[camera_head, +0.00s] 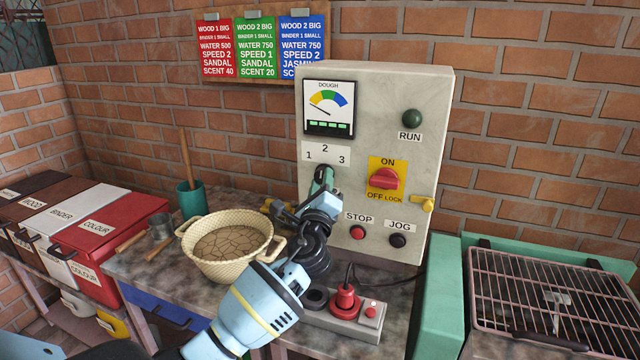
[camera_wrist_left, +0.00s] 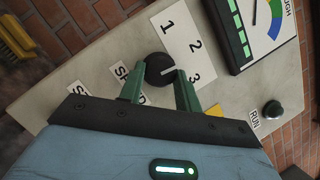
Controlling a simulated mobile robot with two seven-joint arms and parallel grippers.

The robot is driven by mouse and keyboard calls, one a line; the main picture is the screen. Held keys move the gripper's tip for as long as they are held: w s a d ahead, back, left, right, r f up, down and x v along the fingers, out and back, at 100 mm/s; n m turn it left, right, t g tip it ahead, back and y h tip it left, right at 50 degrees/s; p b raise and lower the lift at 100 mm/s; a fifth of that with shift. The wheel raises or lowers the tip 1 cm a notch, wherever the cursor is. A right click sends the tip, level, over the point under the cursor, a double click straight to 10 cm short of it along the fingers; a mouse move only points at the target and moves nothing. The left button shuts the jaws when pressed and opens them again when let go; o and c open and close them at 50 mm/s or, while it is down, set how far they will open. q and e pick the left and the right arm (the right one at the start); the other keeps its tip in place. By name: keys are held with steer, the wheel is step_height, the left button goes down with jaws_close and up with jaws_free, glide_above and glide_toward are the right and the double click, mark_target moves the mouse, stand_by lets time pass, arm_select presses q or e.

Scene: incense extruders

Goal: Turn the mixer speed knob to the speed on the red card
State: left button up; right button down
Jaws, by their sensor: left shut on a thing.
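The red card (camera_head: 217,48) on the wall reads SPEED 2. The mixer control box (camera_head: 428,110) carries a speed plate (camera_head: 326,154) marked 1, 2 and 3. In the head view the gripper hides the knob. My right gripper is not in view.
A dough dial (camera_head: 328,107) sits above the plate. A red ON/OFF switch (camera_head: 384,179), a STOP button (camera_head: 357,232) and a JOG button (camera_head: 397,240) are to the right. A cream basket (camera_head: 225,262) and a red plug (camera_head: 345,300) lie near my left arm.

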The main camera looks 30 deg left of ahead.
arm_select(q)
steer(key=shift+d+r+n, duration=0.1)
steer(key=shift+n, duration=0.7)
steer(key=shift+g, duration=0.3)
steer(key=o, duration=1)
steer(key=shift+y, duration=0.3)
steer(key=shift+c, duration=0.2)
steer(key=v, duration=0.7)
steer(key=shift+s+d, duration=0.15)
steer(key=shift+s, duration=0.2)
